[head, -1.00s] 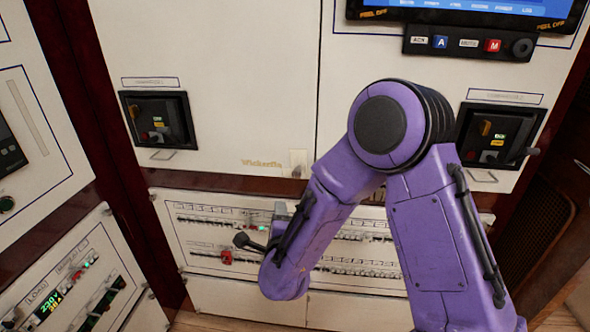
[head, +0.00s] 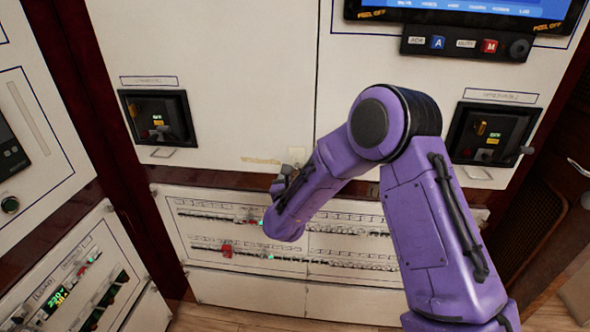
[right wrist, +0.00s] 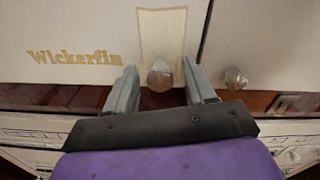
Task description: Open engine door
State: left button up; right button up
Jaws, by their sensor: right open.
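A white cabinet door (head: 235,60) lettered "Wickerfin" fills the upper middle of the head view. It also shows in the right wrist view (right wrist: 70,25). At its lower right corner is a pale plate (right wrist: 163,35) with a small clear knob (right wrist: 160,74) below it. My right gripper (right wrist: 158,70) is open, with one finger on each side of this knob. I cannot tell whether the fingers touch it. In the head view my right gripper (head: 285,180) is at the door's lower right corner, partly hidden by my arm. My left gripper is out of view.
A second knob (right wrist: 236,78) is on the neighbouring door to the right. Below the doors is a panel with rows of breakers (head: 215,215). Dark recessed control units (head: 158,118) sit in both doors. A screen (head: 470,8) is at the top right.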

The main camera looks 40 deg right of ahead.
jog(key=shift+w+d, duration=0.1)
grip_shut()
dwell(1.4)
